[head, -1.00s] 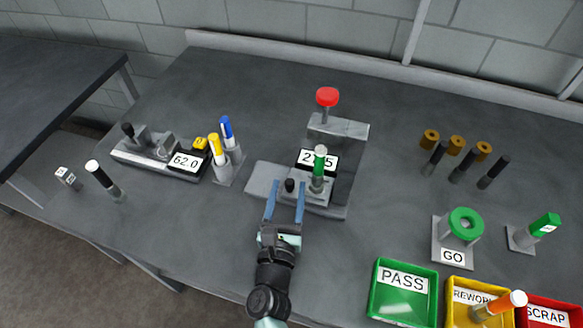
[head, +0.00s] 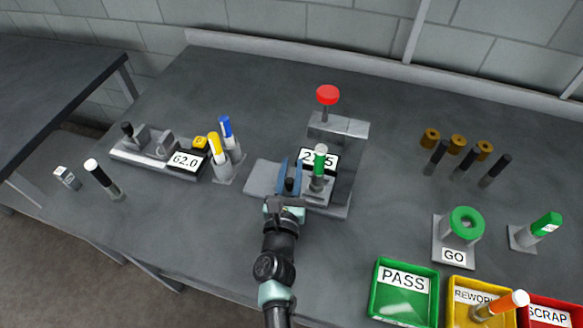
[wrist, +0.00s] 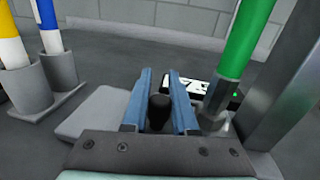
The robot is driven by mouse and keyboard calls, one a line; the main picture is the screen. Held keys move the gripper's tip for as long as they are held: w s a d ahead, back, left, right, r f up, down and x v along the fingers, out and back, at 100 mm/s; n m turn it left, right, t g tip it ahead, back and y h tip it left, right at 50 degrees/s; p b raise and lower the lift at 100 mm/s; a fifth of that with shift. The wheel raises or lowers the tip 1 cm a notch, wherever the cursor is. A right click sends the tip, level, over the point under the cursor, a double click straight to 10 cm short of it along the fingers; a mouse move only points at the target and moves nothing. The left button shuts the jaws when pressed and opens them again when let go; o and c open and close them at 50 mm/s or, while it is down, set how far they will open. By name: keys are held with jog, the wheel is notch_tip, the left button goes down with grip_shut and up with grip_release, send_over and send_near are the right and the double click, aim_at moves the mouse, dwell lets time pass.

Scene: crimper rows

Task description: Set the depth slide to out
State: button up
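The press (head: 338,150) stands mid-table with a red-topped handle (head: 327,96), a display partly hidden by a green-topped part (head: 319,165) standing upright in it. A small black knob (head: 289,185), seemingly the depth slide's, stands left of that part. It also shows in the wrist view (wrist: 160,111). My gripper (head: 290,174) reaches in from the front. In the wrist view its blue fingers (wrist: 159,100) lie on either side of the knob, close against it. The slide's track under the knob is hidden by my gripper.
A gauge reading 62.0 (head: 186,161) and a holder with yellow and blue pens (head: 224,165) stand to the left. Green (head: 377,310), yellow and red trays are front right. A green GO ring (head: 466,224) stands behind them. Table between press and ring is clear.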

grip_shut()
dwell(0.9)
jog(key=w+a, duration=0.1)
jog(key=a, duration=0.4)
jog(key=w+a, duration=0.1)
jog(key=a, duration=0.2)
jog(key=shift+w+a+r, duration=0.1)
jog(key=shift+w+a, duration=0.2)
jog(key=shift+w, duration=0.05)
jog(key=o, duration=0.7)
grip_release()
jog(key=shift+a, duration=0.1)
